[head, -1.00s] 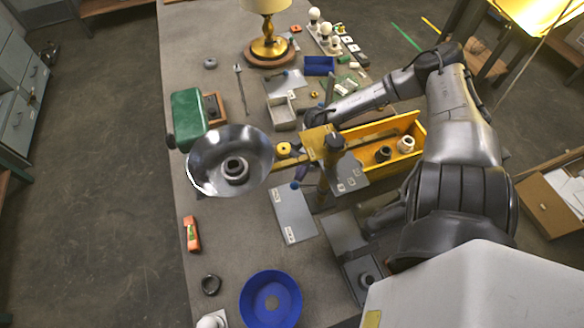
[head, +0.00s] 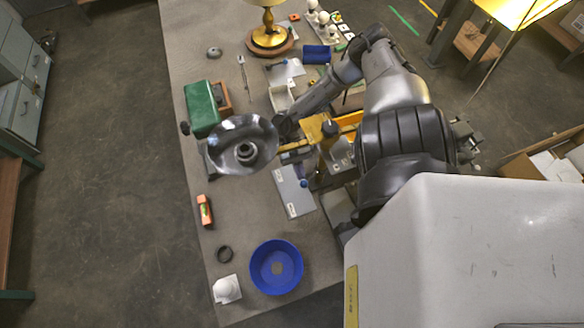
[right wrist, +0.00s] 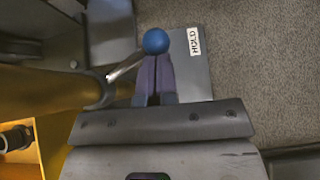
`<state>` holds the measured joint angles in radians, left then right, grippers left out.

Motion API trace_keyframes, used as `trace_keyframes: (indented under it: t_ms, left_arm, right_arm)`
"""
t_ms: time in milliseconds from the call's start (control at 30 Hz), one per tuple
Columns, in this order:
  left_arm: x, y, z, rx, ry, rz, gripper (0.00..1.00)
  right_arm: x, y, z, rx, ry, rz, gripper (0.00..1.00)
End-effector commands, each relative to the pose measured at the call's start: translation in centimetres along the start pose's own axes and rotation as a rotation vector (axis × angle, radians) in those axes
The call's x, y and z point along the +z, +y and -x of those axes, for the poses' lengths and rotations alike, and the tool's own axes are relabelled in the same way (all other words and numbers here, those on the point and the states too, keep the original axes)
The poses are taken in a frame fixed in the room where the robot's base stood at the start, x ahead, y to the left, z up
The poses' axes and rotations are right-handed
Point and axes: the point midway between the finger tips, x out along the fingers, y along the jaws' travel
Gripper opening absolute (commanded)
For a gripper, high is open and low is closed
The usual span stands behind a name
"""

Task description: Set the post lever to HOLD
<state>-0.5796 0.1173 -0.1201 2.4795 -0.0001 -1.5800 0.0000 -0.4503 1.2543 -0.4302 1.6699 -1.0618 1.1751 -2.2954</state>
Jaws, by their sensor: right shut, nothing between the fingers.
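The post lever is a thin metal rod with a blue ball knob (right wrist: 156,41), reaching out from a yellow post (right wrist: 45,92) in the right wrist view. The knob is over a grey plate (right wrist: 203,80), close beside a white label reading HOLD (right wrist: 194,41). In the head view the knob (head: 303,183) shows at the plate's right side. My right gripper (right wrist: 155,62) is shut and empty, its purple-grey fingers right against or just behind the knob; contact cannot be told. In the head view my arm and the post largely hide it. My left gripper is not in view.
A blue bowl (head: 276,267), an orange level (head: 204,210) and a green box (head: 201,108) stand nearby. A yellow bin (right wrist: 55,140) is beside the post. Bare table lies left of the plate.

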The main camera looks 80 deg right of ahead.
Motion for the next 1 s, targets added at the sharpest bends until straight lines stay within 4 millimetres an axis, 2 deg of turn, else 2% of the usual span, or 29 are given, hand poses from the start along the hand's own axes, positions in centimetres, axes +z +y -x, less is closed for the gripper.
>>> trace_keyframes:
  t_ms: [800,1000]
  left_arm:
    - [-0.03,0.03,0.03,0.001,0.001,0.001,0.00]
    - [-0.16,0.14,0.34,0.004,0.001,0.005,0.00]
  right_arm:
    - [0.50,0.00,-0.60,-0.003,-0.001,-0.002,0.00]
    - [0.69,-0.23,0.29,-0.001,0.000,0.000,0.00]
